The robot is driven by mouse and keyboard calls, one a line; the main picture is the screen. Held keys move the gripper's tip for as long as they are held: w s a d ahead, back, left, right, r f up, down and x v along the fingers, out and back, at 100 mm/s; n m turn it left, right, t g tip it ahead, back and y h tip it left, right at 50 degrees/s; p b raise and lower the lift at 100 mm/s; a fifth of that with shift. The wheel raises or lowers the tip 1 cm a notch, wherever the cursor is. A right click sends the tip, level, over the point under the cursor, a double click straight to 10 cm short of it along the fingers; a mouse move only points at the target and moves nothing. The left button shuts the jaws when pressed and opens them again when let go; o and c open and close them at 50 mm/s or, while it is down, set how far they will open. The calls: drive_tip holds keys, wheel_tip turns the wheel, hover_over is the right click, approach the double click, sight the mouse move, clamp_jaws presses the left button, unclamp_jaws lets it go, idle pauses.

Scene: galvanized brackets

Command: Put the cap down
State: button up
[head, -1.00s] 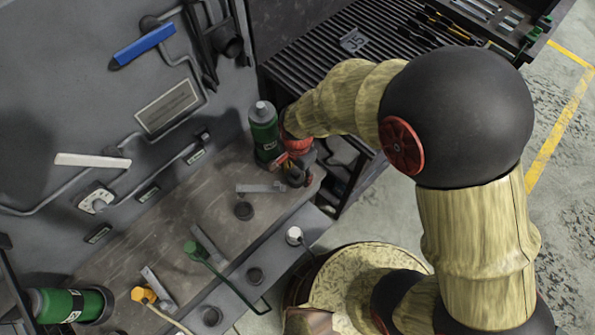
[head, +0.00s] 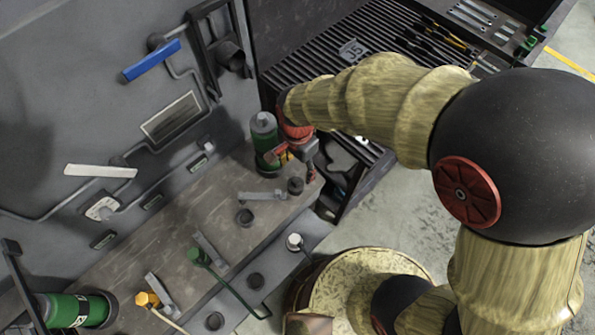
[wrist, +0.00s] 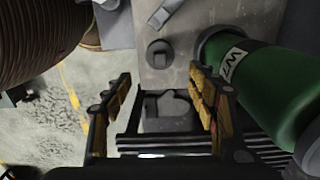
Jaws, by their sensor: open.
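A dark round cap (head: 296,186) stands on the grey bench (head: 190,235) near its right end. It also shows in the wrist view (wrist: 160,55), beyond my fingertips and apart from them. My gripper (head: 308,152) is open and above the bench end, a little past the cap. In the wrist view my gripper (wrist: 160,95) has its two fingers wide apart with nothing held between them. A green bottle (wrist: 275,90) stands close beside the right finger. The same bottle (head: 264,140) is upright beside my gripper in the head view, partly hidden by it.
A galvanized bracket (head: 262,197) lies left of the cap. A green-handled tool (head: 200,258) and a lying green bottle (head: 75,309) are farther left. A slatted dark rack (head: 330,60) is behind my arm.

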drive_tip(key=d+r+n+t, duration=0.1)
drive_tip(key=d+r+n, duration=0.1)
drive_tip(key=d+r, duration=0.55)
drive_tip(key=d+r+n+t, duration=0.2)
drive_tip(key=d+r, duration=0.3)
drive_tip(key=r, duration=0.5)
drive_tip(key=s+d+r+n+t, duration=0.2)
drive_tip(key=s+d+r+n, duration=0.2)
drive_tip(key=s+d+r, duration=0.4)
drive_tip(key=shift+d+t, duration=0.3)
drive_tip(key=shift+d, duration=0.6)
